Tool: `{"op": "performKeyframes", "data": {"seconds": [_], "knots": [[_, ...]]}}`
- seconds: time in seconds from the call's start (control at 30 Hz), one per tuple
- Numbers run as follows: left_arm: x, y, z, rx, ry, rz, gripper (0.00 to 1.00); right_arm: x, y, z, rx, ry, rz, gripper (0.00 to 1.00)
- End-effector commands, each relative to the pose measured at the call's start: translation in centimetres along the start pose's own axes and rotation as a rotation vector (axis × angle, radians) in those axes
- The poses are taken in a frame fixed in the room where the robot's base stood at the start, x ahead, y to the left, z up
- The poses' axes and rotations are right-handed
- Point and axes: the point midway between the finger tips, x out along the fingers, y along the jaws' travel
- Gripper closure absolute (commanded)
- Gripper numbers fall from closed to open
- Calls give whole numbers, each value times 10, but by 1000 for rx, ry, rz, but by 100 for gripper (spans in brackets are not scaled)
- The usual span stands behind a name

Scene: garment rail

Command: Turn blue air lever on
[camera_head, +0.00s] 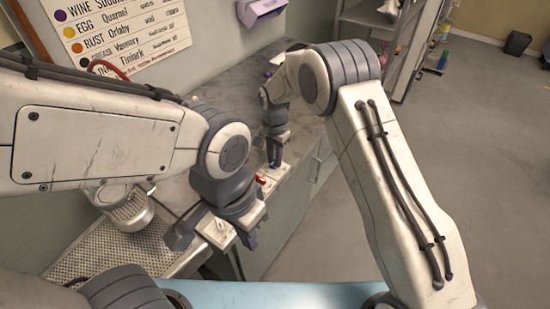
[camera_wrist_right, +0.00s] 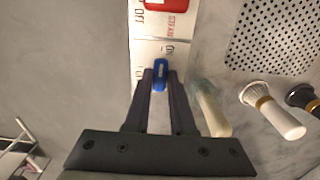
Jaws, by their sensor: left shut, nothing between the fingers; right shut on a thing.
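The blue lever (camera_wrist_right: 160,74) stands on a narrow white panel (camera_wrist_right: 150,48) in the right wrist view. My right gripper (camera_wrist_right: 160,76) is shut on it, with one dark finger on each side. In the head view my right gripper (camera_head: 274,156) points down at the counter's front edge, and the blue lever is hidden there. A red lever (camera_wrist_right: 166,5) marked STEAM is at the top of the wrist view, and it also shows in the head view (camera_head: 262,180). My left gripper (camera_head: 248,238) is shut and empty, lower down, near the counter's front edge.
A perforated metal plate (camera_wrist_right: 272,42) lies beside the panel, with a pale-handled brush-like tool (camera_wrist_right: 275,112) and a dark-handled one (camera_wrist_right: 304,98). A metal perforated tray (camera_head: 105,252) is at the left.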

Motion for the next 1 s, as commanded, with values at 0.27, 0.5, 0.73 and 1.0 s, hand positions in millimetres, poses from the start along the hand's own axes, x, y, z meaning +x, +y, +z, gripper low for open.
{"op": "performKeyframes", "data": {"seconds": [0.27, 0.5, 0.73, 1.0], "knots": [[0, 0, 0, 0, 0, 0, 100, -1, 0, 0, 4, -2, 1, 100], [0, 0, 0, 0, 0, 0, 100, 0, 0, 0, 2, -1, 0, 48], [1, 0, 0, 0, 0, 0, 100, -3, 0, 0, 1, 0, -1, 48], [11, -1, 1, 0, 0, 0, 100, -46, -1, -1, 2, 3, -5, 48]]}}
